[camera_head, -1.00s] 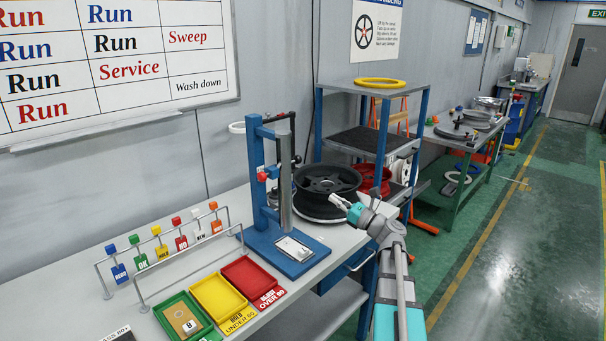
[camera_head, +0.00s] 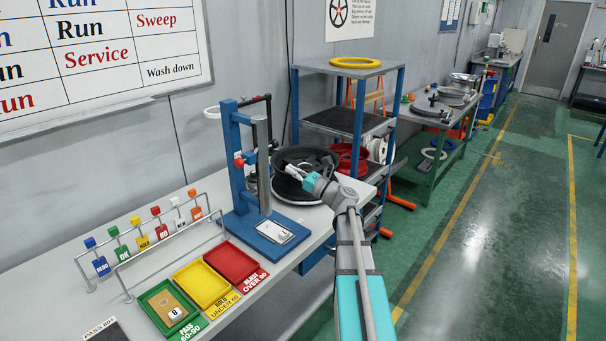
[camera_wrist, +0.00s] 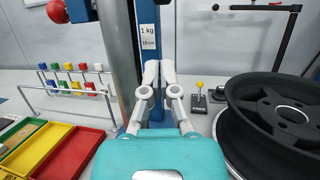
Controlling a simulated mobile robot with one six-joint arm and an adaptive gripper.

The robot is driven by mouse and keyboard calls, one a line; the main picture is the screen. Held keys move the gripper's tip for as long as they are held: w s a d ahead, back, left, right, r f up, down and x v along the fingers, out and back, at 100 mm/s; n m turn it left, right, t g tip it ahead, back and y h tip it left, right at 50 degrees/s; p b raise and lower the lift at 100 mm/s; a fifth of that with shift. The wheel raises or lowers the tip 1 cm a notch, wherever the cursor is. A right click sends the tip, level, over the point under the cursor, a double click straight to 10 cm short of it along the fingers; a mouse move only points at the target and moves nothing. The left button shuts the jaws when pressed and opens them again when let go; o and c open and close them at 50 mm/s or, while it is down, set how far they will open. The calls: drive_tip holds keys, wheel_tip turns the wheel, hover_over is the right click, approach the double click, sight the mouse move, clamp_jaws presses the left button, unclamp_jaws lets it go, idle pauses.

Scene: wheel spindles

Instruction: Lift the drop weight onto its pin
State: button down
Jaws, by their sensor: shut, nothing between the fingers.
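The drop test stand has a blue post and a blue base plate (camera_head: 262,236) on the bench. A tall grey steel cylinder (camera_head: 262,165) stands upright along the post; it also shows in the wrist view (camera_wrist: 118,60). I cannot tell whether it is the drop weight or a guide tube around it. A red knob (camera_head: 239,161) sits at the stand's side, perhaps the pin; it also shows in the wrist view (camera_wrist: 57,12). My gripper (camera_head: 290,170) is shut and empty, right of the cylinder and apart from it. In the wrist view its fingertips (camera_wrist: 160,68) point toward the blue post, labelled 1 kg.
A dark wheel (camera_wrist: 285,112) lies close on the right of my gripper. Red (camera_head: 235,263), yellow (camera_head: 206,284) and green (camera_head: 160,318) trays stand in front, with a tag rail (camera_head: 150,245) behind. A blue rack (camera_head: 355,71) stands beyond the bench.

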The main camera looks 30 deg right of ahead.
sight(277, 146)
drive_tip(key=shift+w+a+r+p, duration=0.35)
drive_tip(key=shift+w+r+p, duration=0.2)
drive_tip(key=shift+r+p, duration=0.15)
drive_tip(key=shift+w+a+r+p, duration=0.3)
drive_tip(key=shift+w+r+p, duration=0.3)
drive_tip(key=shift+r, duration=0.15)
drive_tip(key=shift+w+a+r+p, duration=0.35)
drive_tip(key=shift+w+r+p, duration=0.2)
drive_tip(key=shift+r+p, duration=0.15)
drive_tip(key=shift+r+p, duration=1.15)
drive_tip(key=shift+w, duration=0.1)
drive_tip(key=shift+f, duration=0.2)
